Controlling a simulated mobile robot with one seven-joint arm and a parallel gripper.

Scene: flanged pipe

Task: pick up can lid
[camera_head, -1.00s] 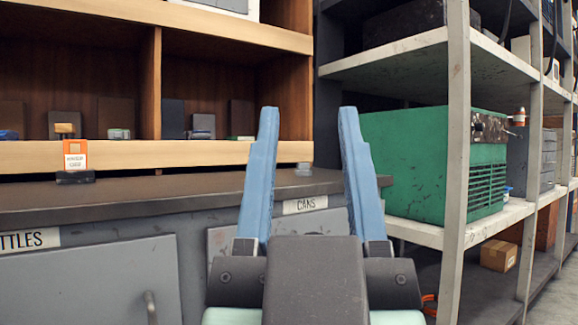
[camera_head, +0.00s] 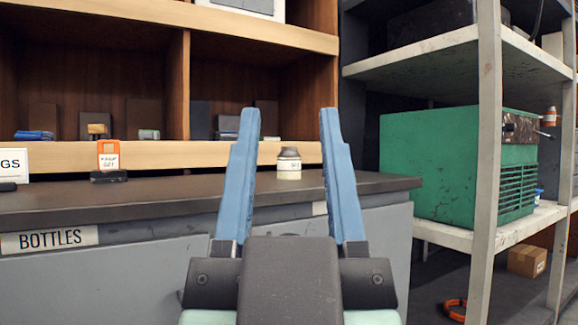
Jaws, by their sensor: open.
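My gripper (camera_head: 287,112) is open and empty, its two long blue fingers pointing away from me above the front of the dark countertop (camera_head: 225,187). Between the fingers, farther back on the counter, stands a small white labelled can (camera_head: 288,172) with a grey-dark top (camera_head: 288,152). I cannot tell whether this top is a separate lid. The can looks upright and apart from both fingers. No loose can lid is clearly visible. The right finger hides part of the counter to the right of the can.
An orange-framed tag (camera_head: 109,155) stands on the counter at left, and a "BOTTLES" label (camera_head: 50,239) is on the cabinet front. A wooden shelf (camera_head: 150,154) rises behind. At right, a metal rack (camera_head: 488,200) holds a green machine (camera_head: 440,165).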

